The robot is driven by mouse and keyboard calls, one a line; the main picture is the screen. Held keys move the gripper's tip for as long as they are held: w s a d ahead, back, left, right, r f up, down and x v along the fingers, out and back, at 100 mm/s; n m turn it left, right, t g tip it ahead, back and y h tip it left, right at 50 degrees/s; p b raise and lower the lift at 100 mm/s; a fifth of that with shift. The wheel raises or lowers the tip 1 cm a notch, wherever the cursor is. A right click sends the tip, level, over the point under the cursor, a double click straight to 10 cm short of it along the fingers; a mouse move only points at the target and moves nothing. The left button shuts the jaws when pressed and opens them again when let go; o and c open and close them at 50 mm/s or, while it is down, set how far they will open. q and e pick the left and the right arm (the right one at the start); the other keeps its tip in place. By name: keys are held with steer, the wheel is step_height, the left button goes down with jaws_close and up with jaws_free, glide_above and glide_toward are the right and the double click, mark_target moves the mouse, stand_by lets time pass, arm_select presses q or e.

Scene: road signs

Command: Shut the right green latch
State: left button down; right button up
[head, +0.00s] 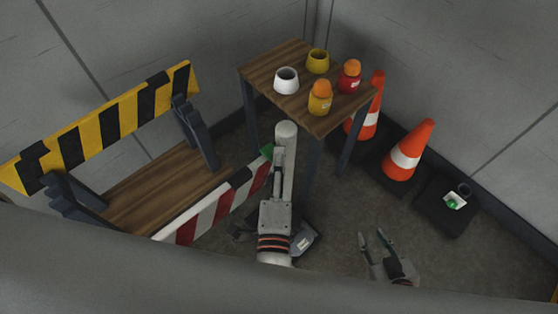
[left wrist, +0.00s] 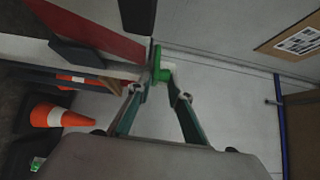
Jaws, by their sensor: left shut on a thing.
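The exact finger contact is small and hard to see. My right gripper (head: 372,236) is open and empty, low and to the right, away from the latch.
A yellow-and-black barrier (head: 110,118) stands at left by a wooden board (head: 150,192). Orange cones (head: 408,150) and a black base (head: 446,212) stand at right. Floor around my right gripper is clear.

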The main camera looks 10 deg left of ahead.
arm_select(q)
steer(key=shift+w+a+r, duration=0.1)
steer(key=shift+r, duration=0.15)
stand_by(0.3)
steer(key=c, duration=2.2)
jaws_free()
steer(key=shift+o, duration=0.8)
steer(key=shift+f, duration=0.15)
step_height(320, 180, up, 10)
